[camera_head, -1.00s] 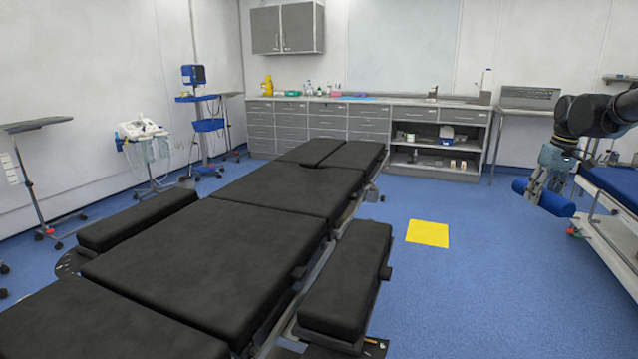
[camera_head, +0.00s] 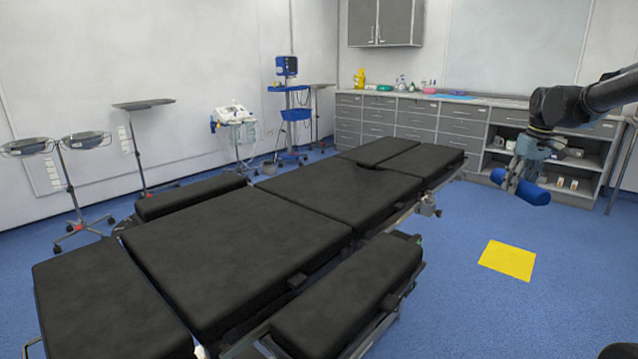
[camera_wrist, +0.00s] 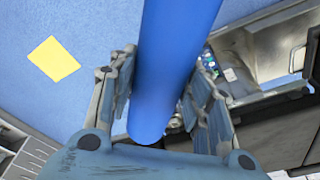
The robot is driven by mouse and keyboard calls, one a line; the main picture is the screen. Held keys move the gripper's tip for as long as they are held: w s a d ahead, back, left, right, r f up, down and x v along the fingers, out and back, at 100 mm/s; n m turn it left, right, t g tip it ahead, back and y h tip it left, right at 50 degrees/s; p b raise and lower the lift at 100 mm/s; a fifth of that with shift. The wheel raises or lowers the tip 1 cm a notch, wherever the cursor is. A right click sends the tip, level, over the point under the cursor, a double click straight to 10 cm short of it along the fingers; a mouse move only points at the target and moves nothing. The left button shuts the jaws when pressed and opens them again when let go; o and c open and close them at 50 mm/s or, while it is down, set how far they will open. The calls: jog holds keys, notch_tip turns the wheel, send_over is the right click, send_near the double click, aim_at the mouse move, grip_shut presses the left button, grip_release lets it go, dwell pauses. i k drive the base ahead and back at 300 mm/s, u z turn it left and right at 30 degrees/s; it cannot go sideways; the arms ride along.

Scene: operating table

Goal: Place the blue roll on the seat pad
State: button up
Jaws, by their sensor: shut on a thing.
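The blue roll (camera_head: 533,193) is held in my gripper (camera_head: 516,177) at the right in the head view, above the floor and apart from the operating table. In the wrist view the roll (camera_wrist: 172,65) runs lengthwise between the two fingers of my gripper (camera_wrist: 163,85), which are shut on it. The black operating table (camera_head: 225,255) has several flat pads in a row. The wide middle pad and the pad beyond it (camera_head: 345,195) are both bare; I cannot tell for sure which is the seat pad.
A side pad (camera_head: 350,300) sticks out on the table's near right, another (camera_head: 190,195) on its left. A yellow square (camera_head: 508,260) lies on open blue floor below my gripper. Grey cabinets (camera_head: 440,120) line the back wall. Stands and a blue trolley (camera_head: 290,110) stand left.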

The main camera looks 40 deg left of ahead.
aim_at(359, 182)
jog(key=u, duration=0.45)
jog(key=i, duration=0.9)
jog(key=u, duration=0.65)
jog(key=i, duration=0.4)
jog(key=u, duration=0.25)
